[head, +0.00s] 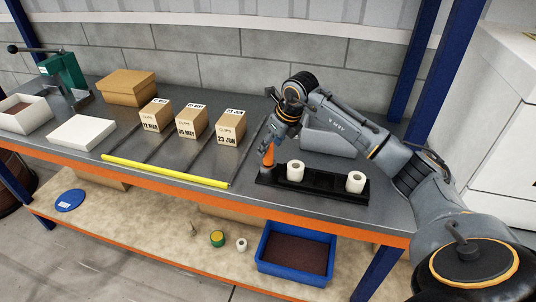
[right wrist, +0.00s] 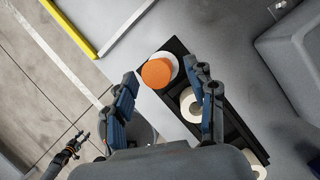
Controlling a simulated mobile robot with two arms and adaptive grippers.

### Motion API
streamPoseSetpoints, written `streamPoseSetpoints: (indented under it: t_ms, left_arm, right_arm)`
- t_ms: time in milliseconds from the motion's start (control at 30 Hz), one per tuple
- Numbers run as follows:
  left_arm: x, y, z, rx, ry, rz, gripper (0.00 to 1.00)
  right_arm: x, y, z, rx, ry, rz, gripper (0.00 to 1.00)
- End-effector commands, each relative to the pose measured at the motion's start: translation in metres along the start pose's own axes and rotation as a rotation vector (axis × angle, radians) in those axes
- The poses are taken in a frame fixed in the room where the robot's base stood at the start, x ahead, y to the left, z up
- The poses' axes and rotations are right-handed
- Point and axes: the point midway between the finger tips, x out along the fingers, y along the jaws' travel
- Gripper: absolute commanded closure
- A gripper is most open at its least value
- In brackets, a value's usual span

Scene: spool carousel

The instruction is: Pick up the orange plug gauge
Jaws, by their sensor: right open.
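The orange plug gauge (head: 268,156) stands at the left end of a black rack (head: 325,188) on the bench. In the right wrist view its round orange top (right wrist: 157,73) shows above a white ring, which is partly hidden under it. My right gripper (head: 272,138) is over the gauge, pointing down. In the right wrist view the right gripper's two fingers (right wrist: 164,80) are spread apart, with the orange top between and just beyond their tips. Whether a finger touches it is unclear. What looks like my left gripper (right wrist: 72,147) shows small at the lower left of that view.
Two white spools (head: 295,171) (head: 355,182) stand in the rack right of the gauge. A grey bin (head: 327,140) is behind it. Labelled boxes (head: 192,121) and a yellow bar (head: 163,171) lie to the left. A blue tray (head: 262,260) is on the lower shelf.

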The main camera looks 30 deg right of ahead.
Motion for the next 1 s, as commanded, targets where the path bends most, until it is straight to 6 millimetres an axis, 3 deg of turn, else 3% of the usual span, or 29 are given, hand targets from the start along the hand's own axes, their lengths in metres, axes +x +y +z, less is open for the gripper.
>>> streamPoseSetpoints:
  t_ms: [100, 233, 533, 800, 1000]
  left_arm:
    - [-0.015, 0.000, 0.000, 0.000, -0.004, 0.000, 0.60]
    - [-0.018, 0.002, 0.011, 0.000, -0.020, 0.002, 0.60]
    - [-0.018, 0.003, 0.025, 0.000, -0.041, 0.005, 0.60]
    - [-0.018, 0.002, 0.018, 0.000, -0.032, 0.003, 0.60]
    - [-0.018, 0.002, 0.014, 0.000, -0.024, 0.003, 0.60]
  right_arm:
    - [0.016, 0.003, -0.005, 0.002, 0.005, 0.004, 0.44]
    - [0.033, 0.002, -0.004, 0.001, 0.002, 0.003, 0.44]
    - [0.040, 0.002, -0.005, 0.001, 0.000, 0.002, 0.44]
    - [0.040, 0.002, -0.005, 0.001, 0.000, 0.001, 0.99]
    - [0.039, 0.002, -0.004, 0.001, -0.002, 0.001, 1.00]
